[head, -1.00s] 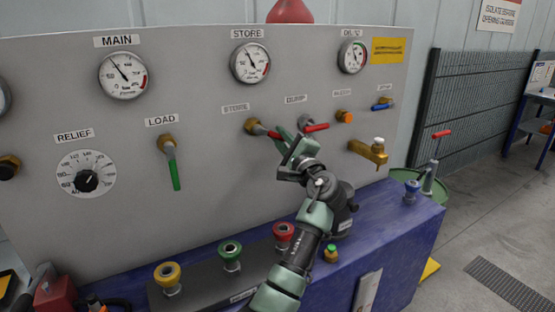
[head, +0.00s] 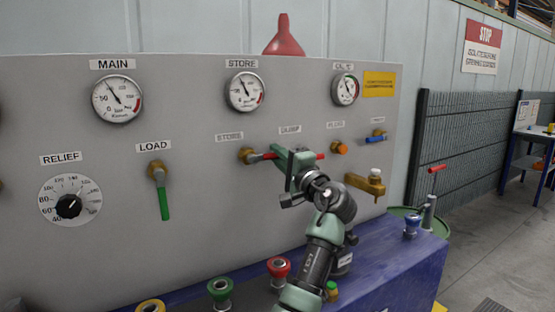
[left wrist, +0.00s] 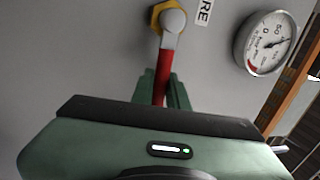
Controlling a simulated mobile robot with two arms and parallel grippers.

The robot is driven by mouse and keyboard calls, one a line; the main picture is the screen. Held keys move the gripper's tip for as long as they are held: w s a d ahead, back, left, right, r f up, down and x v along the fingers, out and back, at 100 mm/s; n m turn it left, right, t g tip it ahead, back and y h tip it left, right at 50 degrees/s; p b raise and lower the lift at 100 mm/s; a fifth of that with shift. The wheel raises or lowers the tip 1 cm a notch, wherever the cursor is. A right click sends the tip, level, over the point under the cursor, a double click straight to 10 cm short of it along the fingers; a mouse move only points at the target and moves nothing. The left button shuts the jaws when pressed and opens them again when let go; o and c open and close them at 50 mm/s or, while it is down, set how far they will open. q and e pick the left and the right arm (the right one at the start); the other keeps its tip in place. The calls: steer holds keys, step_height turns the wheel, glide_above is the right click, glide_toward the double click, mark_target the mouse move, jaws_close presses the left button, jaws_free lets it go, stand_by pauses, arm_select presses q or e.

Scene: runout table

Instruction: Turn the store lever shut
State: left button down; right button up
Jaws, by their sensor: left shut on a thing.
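The store lever (head: 261,156) sits on a brass valve under the STORE label. Its red handle points right, roughly level, across the grey panel. My left gripper (head: 277,154) is shut on the outer part of this handle. In the left wrist view the red store lever (left wrist: 163,76) runs from its hex fitting down between the fingertips (left wrist: 163,92); the palm hides its far end. The right gripper is not in view.
The DUMP lever's red tip (head: 320,156) shows just right of my gripper, the rest hidden behind it. A brass tap (head: 366,184) and orange knob (head: 340,148) are further right. The green LOAD lever (head: 164,204) hangs down at left. Coloured knobs stand on the blue ledge below.

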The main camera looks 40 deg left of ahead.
arm_select(q)
steer(key=c, duration=1.4)
jaws_free()
steer(key=b+v, duration=0.1)
steer(key=v, duration=0.7)
steer(key=shift+a+r, duration=0.1)
